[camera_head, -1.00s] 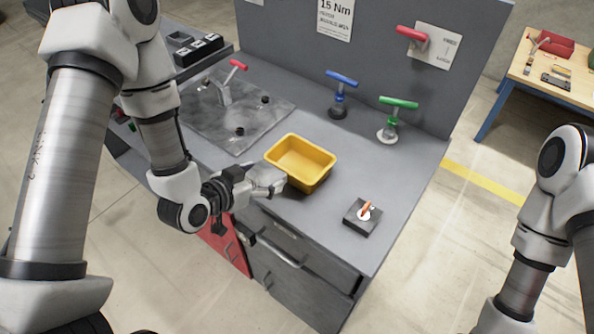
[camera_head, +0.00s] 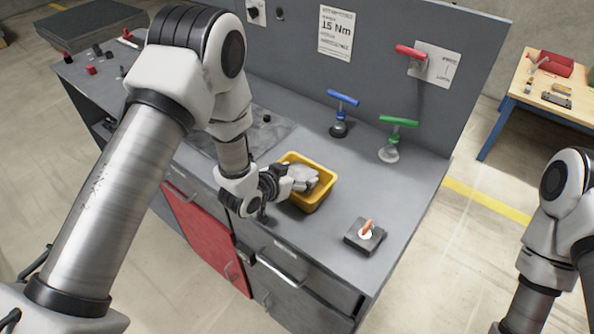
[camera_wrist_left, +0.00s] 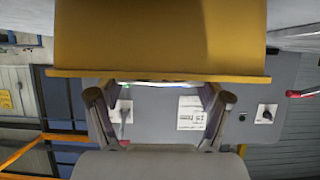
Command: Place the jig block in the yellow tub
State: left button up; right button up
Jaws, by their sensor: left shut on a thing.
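The yellow tub (camera_head: 326,188) stands on the grey bench top. My left gripper (camera_head: 303,180) reaches in from the left over the tub's opening, shut on a pale grey piece, the jig block (camera_head: 308,176). The fingers and the block are hard to tell apart there. I cannot tell whether the block touches the tub's floor. In the left wrist view the tub (camera_wrist_left: 160,40) fills the top, with its rim crossing between my finger parts (camera_wrist_left: 160,100). My right gripper is out of view.
A dark block with an orange lever (camera_head: 364,236) sits right of the tub, near the bench's front edge. Blue (camera_head: 341,100) and green (camera_head: 398,121) T-handles stand behind it. An upright panel (camera_head: 290,40) closes the back. The bench is clear between tub and lever block.

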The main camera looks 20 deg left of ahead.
pick_arm(q)
jog(key=shift+w+f, duration=0.15)
jog(key=shift+d+f+b, duration=0.1)
jog(key=shift+f+b, duration=0.1)
jog(key=shift+b, duration=0.2)
jog(key=shift+f+b, duration=0.3)
jog(key=shift+f, duration=0.1)
jog(key=o, duration=1.4)
jog(key=shift+o, duration=0.2)
jog(key=shift+s+r, duration=0.1)
jog(key=shift+s, duration=0.1)
